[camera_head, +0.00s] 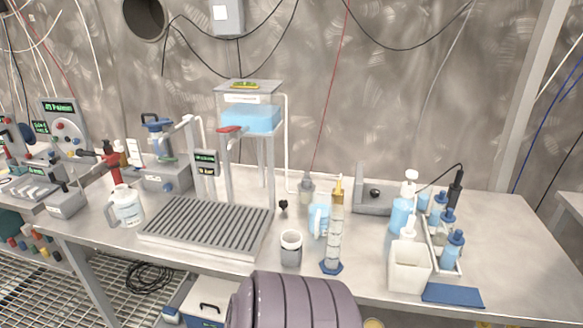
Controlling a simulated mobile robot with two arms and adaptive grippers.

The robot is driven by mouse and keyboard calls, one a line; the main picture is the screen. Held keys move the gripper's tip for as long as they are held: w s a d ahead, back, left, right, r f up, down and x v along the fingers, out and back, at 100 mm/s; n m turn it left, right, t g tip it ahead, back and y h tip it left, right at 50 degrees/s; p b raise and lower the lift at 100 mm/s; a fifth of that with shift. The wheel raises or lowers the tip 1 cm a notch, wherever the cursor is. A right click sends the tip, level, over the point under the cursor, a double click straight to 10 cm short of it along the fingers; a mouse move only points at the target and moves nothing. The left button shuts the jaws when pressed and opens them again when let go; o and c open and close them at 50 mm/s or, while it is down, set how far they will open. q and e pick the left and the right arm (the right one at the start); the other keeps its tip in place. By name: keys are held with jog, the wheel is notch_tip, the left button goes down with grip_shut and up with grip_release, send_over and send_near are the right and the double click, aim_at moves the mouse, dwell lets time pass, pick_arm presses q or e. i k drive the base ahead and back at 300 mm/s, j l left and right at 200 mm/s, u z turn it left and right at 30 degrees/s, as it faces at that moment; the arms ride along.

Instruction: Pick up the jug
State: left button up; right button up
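A whitish jug (127,207) with a handle on its left side stands upright on the left part of the steel bench, left of the ribbed drain tray. A light-blue vessel (318,221), which may also be a jug, stands near the middle of the bench. Neither of my grippers is in view.
A ribbed tray (249,254) lies in front of a stand with a blue tank (251,118). A grey cup (291,247) stands right of the tray. White containers (409,266) and blue bottles crowd the right.

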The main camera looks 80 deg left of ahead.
aim_at(319, 203)
jog(key=k+j+u, duration=0.1)
jog(key=u, duration=2.3)
jog(key=k+j+z, duration=0.1)
